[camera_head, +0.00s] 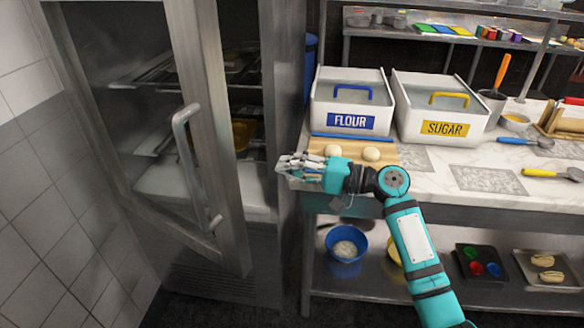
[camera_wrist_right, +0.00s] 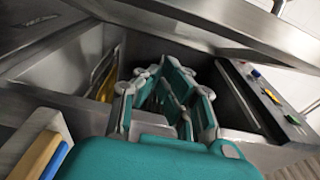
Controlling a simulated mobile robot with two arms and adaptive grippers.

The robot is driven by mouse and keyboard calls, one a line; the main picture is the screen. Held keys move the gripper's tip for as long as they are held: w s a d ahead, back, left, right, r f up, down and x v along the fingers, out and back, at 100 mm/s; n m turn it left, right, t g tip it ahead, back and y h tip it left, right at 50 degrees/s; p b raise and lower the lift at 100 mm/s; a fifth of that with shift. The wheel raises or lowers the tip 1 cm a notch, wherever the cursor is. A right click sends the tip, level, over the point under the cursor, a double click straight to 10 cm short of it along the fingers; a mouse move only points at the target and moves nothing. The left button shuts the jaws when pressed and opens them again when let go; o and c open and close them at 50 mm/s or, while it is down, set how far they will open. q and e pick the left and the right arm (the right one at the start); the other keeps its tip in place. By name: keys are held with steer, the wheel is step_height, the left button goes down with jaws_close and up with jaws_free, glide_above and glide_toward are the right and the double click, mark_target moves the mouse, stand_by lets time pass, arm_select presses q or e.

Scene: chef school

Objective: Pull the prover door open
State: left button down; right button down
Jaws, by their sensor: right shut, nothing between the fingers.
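The prover (camera_head: 262,250) is a tall steel cabinet at the left in the head view. Its glass-panelled door (camera_head: 225,130) stands ajar, with a gap between its free edge and the cabinet's right frame. The vertical bar handle (camera_head: 189,165) is on the door's outer face. My right gripper (camera_head: 282,165) is by the cabinet's right frame, to the right of the door edge and apart from the handle. Its fingers (camera_wrist_right: 168,75) are closed and empty in the wrist view. My left gripper is not in view.
A counter to the right holds a flour bin (camera_head: 350,100), a sugar bin (camera_head: 440,108) and dough balls (camera_head: 371,154) on a wooden board. A blue bowl (camera_head: 346,243) stands on the shelf below. A tiled wall (camera_head: 40,200) is left of the door.

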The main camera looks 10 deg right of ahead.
steer(key=a+p, duration=0.3)
steer(key=a, duration=0.5)
steer(key=shift+a, duration=0.2)
steer(key=shift+s, duration=0.1)
